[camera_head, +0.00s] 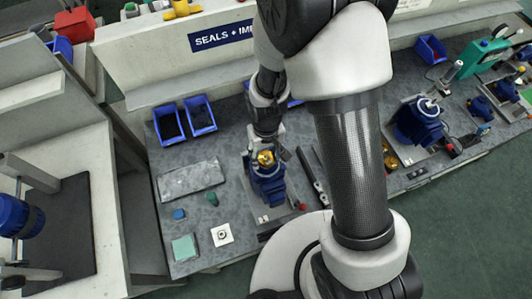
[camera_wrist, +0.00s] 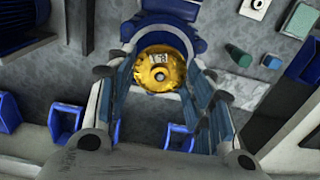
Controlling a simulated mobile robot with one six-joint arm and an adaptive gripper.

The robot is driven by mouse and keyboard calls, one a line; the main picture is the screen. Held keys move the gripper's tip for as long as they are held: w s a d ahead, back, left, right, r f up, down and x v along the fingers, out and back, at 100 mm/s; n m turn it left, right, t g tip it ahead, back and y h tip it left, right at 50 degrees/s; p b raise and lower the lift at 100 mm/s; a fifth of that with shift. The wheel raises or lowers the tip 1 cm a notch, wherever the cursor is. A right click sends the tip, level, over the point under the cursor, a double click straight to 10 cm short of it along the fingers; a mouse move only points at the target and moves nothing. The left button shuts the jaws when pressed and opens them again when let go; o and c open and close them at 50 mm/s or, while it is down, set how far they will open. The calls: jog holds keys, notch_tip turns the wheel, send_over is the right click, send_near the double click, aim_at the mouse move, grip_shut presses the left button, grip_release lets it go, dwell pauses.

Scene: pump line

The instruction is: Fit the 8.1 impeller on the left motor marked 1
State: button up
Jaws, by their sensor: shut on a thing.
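A gold impeller (camera_wrist: 160,70) with a central hole sits between the two fingers of my gripper (camera_wrist: 163,82) in the wrist view. A small pale label on it carries digits too small to read surely. In the head view the gold impeller (camera_head: 265,157) shows under my gripper (camera_head: 268,142), at the upper end of the blue left motor (camera_head: 266,186). The motor (camera_wrist: 168,22) also shows behind the impeller in the wrist view. My gripper is shut on the impeller. The impeller hides the motor's shaft, and I cannot tell whether it touches the motor. No motor number is readable.
Two blue bins (camera_head: 185,120) and a grey slab (camera_head: 190,178) lie left of the motor. A white square plate (camera_head: 222,234) and a green block (camera_head: 185,248) lie in front. Another blue motor (camera_head: 418,124) stands at right. My arm hides the middle bench.

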jog(key=shift+f, duration=0.25)
jog(key=o, duration=1.1)
jog(key=shift+o, duration=0.2)
jog(key=o, duration=0.6)
jog(key=shift+c, duration=0.2)
jog(key=shift+o, duration=0.6)
jog(key=shift+r, duration=0.1)
notch_tip(320, 180, up, 9)
jog(key=p, duration=0.6)
